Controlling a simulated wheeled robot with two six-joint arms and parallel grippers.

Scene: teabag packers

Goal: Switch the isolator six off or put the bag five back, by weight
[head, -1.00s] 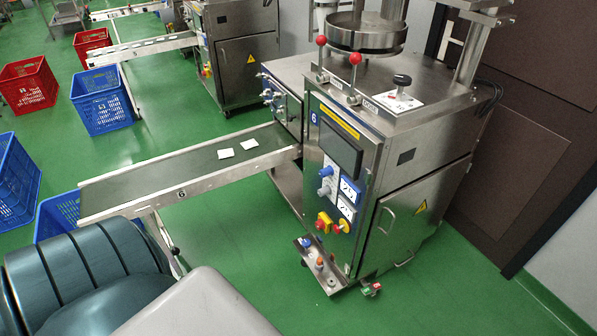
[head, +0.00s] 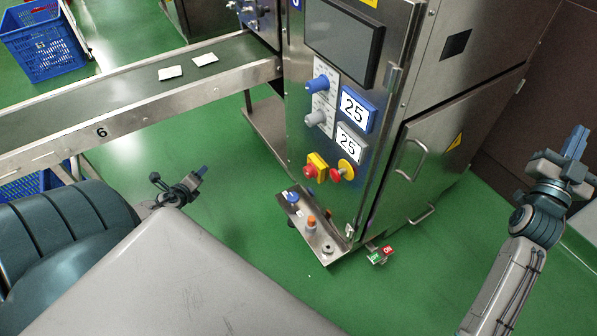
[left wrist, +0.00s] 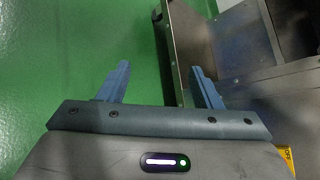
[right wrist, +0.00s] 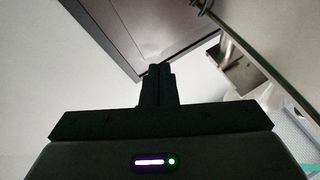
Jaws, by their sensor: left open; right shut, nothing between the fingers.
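The packing machine numbered 6 (head: 385,90) stands in the middle of the head view. On its front are a yellow disc with a red handle (head: 343,170), probably the isolator, and a red button on a yellow box (head: 316,167). Two white bags, a left one (head: 170,72) and a right one (head: 205,59), lie flat on the belt. My left gripper (head: 200,172) is open and empty, left of the machine. My right gripper (head: 577,142) is shut and empty, right of it.
The conveyor (head: 120,120) marked 6 runs left from the machine. A low steel shelf with small coloured knobs (head: 312,228) juts out at the machine's foot, with a green and red tagged part (head: 380,255) beside it. A blue crate (head: 42,40) stands at the back left.

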